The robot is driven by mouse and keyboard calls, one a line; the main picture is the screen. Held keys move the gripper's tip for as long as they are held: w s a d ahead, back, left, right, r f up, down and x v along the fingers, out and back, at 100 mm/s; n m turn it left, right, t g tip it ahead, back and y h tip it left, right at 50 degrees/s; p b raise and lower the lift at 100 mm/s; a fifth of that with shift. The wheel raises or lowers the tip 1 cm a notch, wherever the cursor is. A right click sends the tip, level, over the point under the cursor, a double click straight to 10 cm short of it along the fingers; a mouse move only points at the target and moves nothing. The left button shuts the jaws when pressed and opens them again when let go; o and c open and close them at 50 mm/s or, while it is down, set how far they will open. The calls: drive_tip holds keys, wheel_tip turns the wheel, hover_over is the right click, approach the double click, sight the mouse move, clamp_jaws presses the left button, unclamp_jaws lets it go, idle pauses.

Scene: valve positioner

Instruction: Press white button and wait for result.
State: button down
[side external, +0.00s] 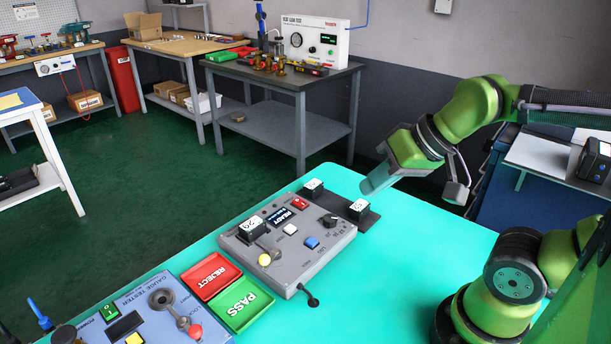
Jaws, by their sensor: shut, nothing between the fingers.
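The white button (290,229) is on the sloped top of a grey control box (322,249), which stands on the teal table. A small dark display (280,217) reading "READY" sits just above the button. A red button (299,203), a blue button (311,242) and a black knob (331,220) are around it. My gripper (372,186) is shut and empty. It hangs in the air up and to the right of the box, apart from the white button. Its fingertips look pale and see-through.
A red REJECT tray (211,275) and green PASS tray (242,304) lie left. A blue gauge tester (150,322) is at front left.

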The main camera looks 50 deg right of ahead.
idle(0.4)
drive_tip(key=w+d+f+m+g+h, duration=0.1)
drive_tip(key=w+d+f+m+h, duration=0.3)
drive_tip(key=w+f, duration=0.7)
drive_tip(key=w+a+r+t+y, duration=0.2)
drive_tip(key=w+a+t+y, duration=0.1)
drive_tip(key=w, duration=0.5)
drive_tip(key=shift+w, duration=0.3)
drive_tip(key=shift+a+f, duration=0.1)
drive_tip(key=shift+f, duration=0.15)
